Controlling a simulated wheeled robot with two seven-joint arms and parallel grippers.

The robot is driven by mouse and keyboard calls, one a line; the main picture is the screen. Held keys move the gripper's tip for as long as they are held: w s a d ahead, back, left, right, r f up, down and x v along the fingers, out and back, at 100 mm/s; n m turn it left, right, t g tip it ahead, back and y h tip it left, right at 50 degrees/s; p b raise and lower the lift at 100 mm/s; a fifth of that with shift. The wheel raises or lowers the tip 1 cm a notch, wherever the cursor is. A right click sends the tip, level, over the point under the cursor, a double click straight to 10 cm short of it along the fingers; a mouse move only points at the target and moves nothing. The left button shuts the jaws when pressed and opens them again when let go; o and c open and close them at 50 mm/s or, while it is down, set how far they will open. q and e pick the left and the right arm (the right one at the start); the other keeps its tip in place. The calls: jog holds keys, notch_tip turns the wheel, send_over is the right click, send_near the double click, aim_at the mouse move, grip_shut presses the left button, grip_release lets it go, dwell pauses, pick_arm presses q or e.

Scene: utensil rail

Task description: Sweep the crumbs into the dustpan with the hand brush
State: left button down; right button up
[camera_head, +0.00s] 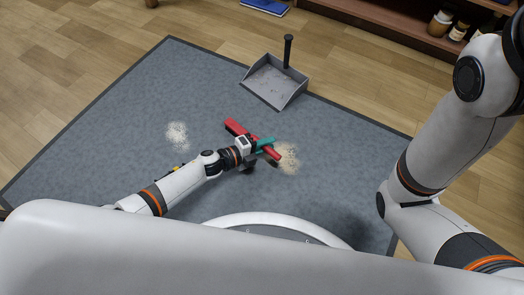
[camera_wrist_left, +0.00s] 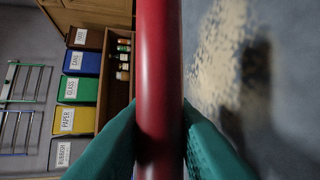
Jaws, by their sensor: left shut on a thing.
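The red hand brush (camera_head: 236,128) is in my left gripper (camera_head: 264,146), whose teal fingers are shut on it just above the mat. Its wider end points up-left and its thin end down-right, beside the tan crumbs; I cannot make out bristles. In the left wrist view the red shaft (camera_wrist_left: 158,70) runs between the teal fingers (camera_wrist_left: 160,150). A tan crumb pile (camera_head: 288,160) lies just right of the gripper and also shows in the left wrist view (camera_wrist_left: 218,50). A paler pile (camera_head: 177,135) lies to the left. The grey dustpan (camera_head: 272,84), with an upright black handle, stands farther back. My right gripper is out of view.
The grey-blue mat (camera_head: 110,120) has clear room between the piles and dustpan. A blue book (camera_head: 264,7) lies on the wood floor behind. A wooden shelf (camera_head: 400,25) holds jars at the back right. Labelled coloured bins (camera_wrist_left: 78,90) show in the left wrist view.

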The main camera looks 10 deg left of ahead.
pick_arm(q)
jog(key=shift+w+d+b, duration=0.25)
jog(key=shift+w+b, duration=0.05)
jog(key=shift+w, duration=0.5)
jog(key=shift+w+d+b, duration=0.2)
jog(key=shift+w+b, duration=0.1)
jog(key=shift+w, duration=0.45)
jog(key=shift+w+d+b, duration=0.25)
jog(key=shift+w+b, duration=0.05)
jog(key=shift+w, duration=0.5)
jog(key=shift+w+d+f+b, duration=0.1)
jog(key=shift+w+d+b, duration=0.15)
jog(key=shift+w+b, duration=0.35)
jog(key=shift+w+d+f+b, duration=0.1)
jog(key=shift+w+d+b, duration=0.15)
jog(key=shift+w, duration=0.55)
jog(key=shift+w+d+r+b, duration=0.1)
jog(key=shift+w+b, duration=0.1)
jog(key=shift+w, duration=0.2)
jog(key=shift+w+d+r+b, duration=0.1)
jog(key=shift+w+b, duration=0.1)
jog(key=shift+w, duration=0.2)
